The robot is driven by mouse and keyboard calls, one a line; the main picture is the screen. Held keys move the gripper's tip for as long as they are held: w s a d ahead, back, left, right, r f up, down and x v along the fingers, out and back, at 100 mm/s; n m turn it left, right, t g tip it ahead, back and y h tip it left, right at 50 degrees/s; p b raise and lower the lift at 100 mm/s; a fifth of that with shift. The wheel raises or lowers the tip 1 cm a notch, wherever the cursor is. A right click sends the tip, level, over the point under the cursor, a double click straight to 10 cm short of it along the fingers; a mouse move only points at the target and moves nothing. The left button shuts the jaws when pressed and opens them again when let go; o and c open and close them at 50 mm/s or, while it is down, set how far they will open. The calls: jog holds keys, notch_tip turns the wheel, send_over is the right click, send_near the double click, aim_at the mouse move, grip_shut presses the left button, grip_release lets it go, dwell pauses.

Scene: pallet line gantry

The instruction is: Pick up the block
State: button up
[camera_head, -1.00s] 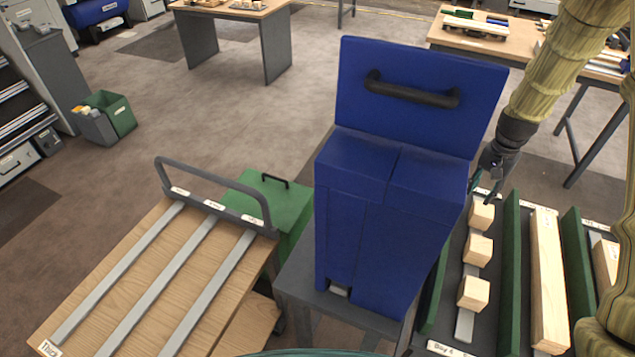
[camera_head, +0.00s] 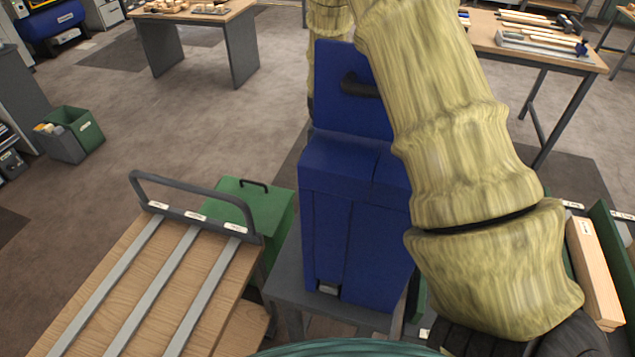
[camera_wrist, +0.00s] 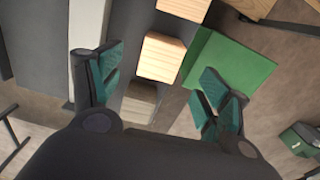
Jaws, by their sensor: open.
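Several pale wooden blocks lie in a row in the wrist view. One block (camera_wrist: 162,57) is at the centre, another (camera_wrist: 185,8) is cut by the top edge, and a shaded one (camera_wrist: 140,103) is nearer the palm. My gripper (camera_wrist: 155,78) is open, with green-padded fingers to the left and right of the row. The gap between the fingers looks empty, and I cannot tell how far above the blocks it is. In the head view my arm hides the blocks and the gripper.
A green panel (camera_wrist: 230,62) lies right of the row. In the head view a blue cabinet (camera_head: 340,225) stands left of my arm, with a slatted wooden cart (camera_head: 150,280) further left. A long timber (camera_head: 593,270) lies at the right. Open floor is at the left.

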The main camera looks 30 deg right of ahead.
notch_tip(320, 180, down, 2)
jog(key=shift+f, duration=0.15)
jog(key=shift+w+f+p, duration=0.2)
jog(key=shift+f+p, duration=1.45)
jog(key=shift+f, duration=1.1)
jog(key=c, duration=1.1)
